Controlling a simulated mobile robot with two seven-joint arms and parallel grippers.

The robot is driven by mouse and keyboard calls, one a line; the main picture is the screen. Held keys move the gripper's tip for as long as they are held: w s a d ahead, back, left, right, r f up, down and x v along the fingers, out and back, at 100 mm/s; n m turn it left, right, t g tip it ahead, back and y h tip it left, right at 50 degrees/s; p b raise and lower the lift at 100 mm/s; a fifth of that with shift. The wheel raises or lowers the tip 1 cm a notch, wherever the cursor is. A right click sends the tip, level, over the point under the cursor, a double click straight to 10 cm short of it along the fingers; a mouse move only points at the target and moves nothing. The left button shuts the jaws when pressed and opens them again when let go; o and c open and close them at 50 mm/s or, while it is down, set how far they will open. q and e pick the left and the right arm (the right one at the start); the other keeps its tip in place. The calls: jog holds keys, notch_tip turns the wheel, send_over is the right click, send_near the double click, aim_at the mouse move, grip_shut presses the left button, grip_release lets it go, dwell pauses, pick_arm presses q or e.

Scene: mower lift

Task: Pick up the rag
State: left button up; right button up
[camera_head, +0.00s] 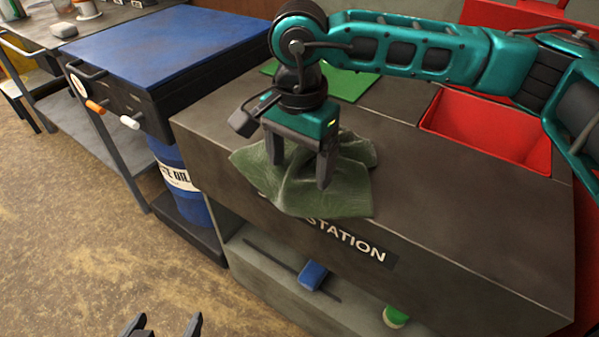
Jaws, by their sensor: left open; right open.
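A dark green rag (345,197) lies crumpled on the front left of the grey workstation top, with one edge over the front side. My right gripper (299,178) points down over the rag from a teal arm that comes in from the right. Its two fingers are apart and reach down to the rag, with cloth bunched between them. I cannot tell whether the fingertips touch the cloth. My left gripper (161,328) shows only its fingertips at the bottom left edge, open and empty, well away from the rag.
The workstation top (450,220) is clear to the right of the rag. A red bin (490,130) is set at its back right, and a green mat (345,85) lies behind the gripper. A blue-topped cart (165,45) and a blue oil drum (180,180) stand left.

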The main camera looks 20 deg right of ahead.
jog(key=shift+f+b, duration=0.8)
jog(key=shift+f, duration=0.05)
jog(key=shift+r, duration=0.1)
jog(key=shift+c, duration=1)
jog(key=c, duration=1.2)
